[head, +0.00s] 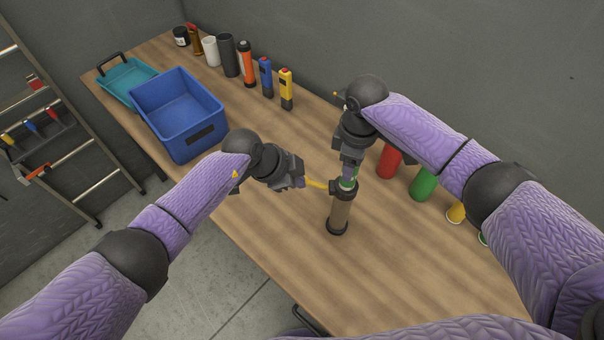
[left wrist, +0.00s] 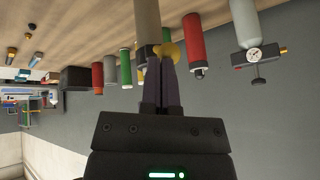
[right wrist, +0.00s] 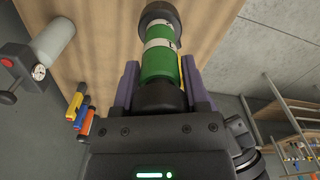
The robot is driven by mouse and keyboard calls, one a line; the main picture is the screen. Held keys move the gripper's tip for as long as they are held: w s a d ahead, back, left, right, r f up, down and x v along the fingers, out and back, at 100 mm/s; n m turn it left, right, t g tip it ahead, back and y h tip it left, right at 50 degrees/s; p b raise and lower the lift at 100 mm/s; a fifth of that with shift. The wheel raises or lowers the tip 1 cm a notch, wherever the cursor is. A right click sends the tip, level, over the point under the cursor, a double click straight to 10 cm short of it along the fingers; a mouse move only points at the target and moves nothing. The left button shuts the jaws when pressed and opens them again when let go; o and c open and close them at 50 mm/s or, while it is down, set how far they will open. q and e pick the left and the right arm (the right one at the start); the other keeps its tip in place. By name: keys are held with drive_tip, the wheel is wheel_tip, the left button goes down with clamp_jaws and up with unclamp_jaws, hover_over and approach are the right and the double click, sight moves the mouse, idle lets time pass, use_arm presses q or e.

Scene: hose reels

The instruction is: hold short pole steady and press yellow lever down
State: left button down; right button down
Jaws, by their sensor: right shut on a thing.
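The short pole (head: 341,212) stands upright on the wooden table, with a dark base, a tan lower body, a black collar and a green upper part. The yellow lever (head: 317,184) sticks out from the collar to the left; its yellow end also shows in the left wrist view (left wrist: 168,50). My right gripper (head: 349,172) is shut around the green upper part (right wrist: 158,62) from above. My left gripper (head: 303,182) is at the lever's outer end, its fingers (left wrist: 167,62) together. Whether they touch the lever I cannot tell.
Red (head: 389,161), green (head: 423,183) and yellow (head: 456,212) cylinders stand close right of the pole, behind my right arm. A blue crate (head: 184,133), a teal tray (head: 118,86) and several bottles and tools line the far side. The table (head: 270,225) left of the pole is clear.

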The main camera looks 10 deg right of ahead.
use_arm(q)
drive_tip(key=shift+h, duration=0.5)
drive_tip(key=f, duration=0.1)
drive_tip(key=a+f, duration=0.1)
drive_tip(key=f, duration=0.1)
drive_tip(key=a+f, duration=0.1)
drive_tip(key=shift+w+f, duration=0.15)
drive_tip(key=shift+f, duration=0.05)
drive_tip(key=shift+r, duration=0.8)
drive_tip(key=shift+a, duration=0.1)
